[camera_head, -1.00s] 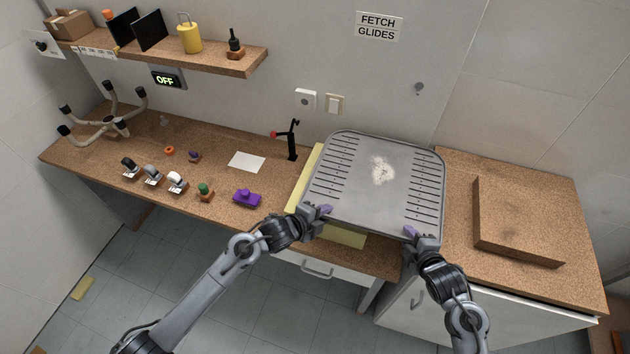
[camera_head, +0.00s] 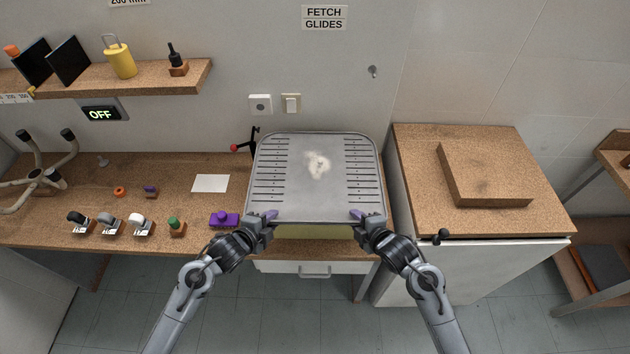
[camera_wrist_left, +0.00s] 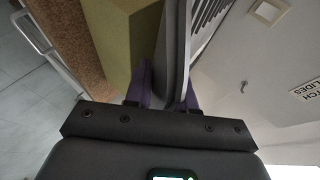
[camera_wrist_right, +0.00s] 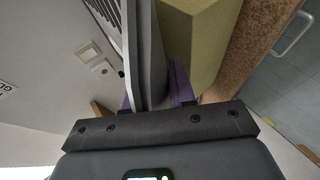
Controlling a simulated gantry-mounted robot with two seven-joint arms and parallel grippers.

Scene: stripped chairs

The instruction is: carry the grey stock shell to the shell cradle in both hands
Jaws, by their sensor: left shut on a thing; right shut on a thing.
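The grey stock shell (camera_head: 320,200), a flat slotted panel with a pale smudge, is over the middle bench. My left gripper (camera_head: 268,217) is shut on its near left edge. My right gripper (camera_head: 357,216) is shut on its near right edge. Both wrist views show the shell's edge between the purple fingers, in the left wrist view (camera_wrist_left: 174,45) and the right wrist view (camera_wrist_right: 148,45). A yellow-green block (camera_head: 312,231) shows beneath the shell's near edge, mostly hidden; the wrist views show it beside the shell. I cannot tell which thing is the shell cradle.
A low brown block (camera_head: 485,172) sits on the cabinet (camera_head: 420,218) at right, with bare top around it. Left on the bench are a purple object (camera_head: 224,220), several small knobbed parts, a white sheet (camera_head: 211,183) and a chair base (camera_head: 38,178). A black red-tipped post (camera_head: 252,143) stands near the shell.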

